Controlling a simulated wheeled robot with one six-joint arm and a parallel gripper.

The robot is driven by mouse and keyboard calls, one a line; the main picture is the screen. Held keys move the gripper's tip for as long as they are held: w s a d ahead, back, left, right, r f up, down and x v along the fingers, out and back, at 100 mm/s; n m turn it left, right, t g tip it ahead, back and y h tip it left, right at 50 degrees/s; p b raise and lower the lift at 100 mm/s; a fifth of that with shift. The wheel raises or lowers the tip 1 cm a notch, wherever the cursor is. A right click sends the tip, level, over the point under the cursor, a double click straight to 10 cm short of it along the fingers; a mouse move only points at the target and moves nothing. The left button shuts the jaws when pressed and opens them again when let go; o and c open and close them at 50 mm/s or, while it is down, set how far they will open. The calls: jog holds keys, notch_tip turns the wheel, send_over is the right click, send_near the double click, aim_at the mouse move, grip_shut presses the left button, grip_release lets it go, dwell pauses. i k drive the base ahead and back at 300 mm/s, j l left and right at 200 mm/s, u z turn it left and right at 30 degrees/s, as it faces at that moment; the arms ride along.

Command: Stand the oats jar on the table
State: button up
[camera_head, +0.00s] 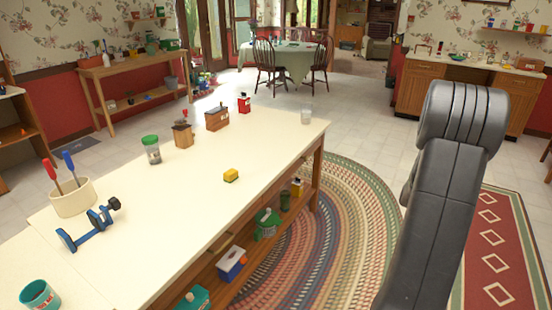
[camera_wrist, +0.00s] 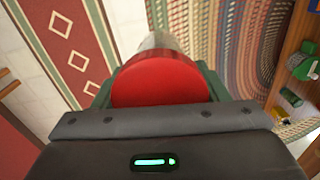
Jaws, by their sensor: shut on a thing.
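My gripper (camera_wrist: 158,92) is shut on a red-lidded jar (camera_wrist: 160,82) in the wrist view. The round red lid faces the camera, and a pale, clear-looking part of the body (camera_wrist: 160,42) shows beyond it. No label shows, so I cannot confirm that it holds oats. The jar is off the table, with floor and rugs behind it. In the head view my arm hides the gripper and the jar. The long cream-topped table (camera_head: 190,205) stands at the left.
The near-right tabletop is bare. A lower shelf (camera_head: 238,248) holds several items.

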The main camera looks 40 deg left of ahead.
aim_at(170, 230)
jog(key=u, duration=1.55)
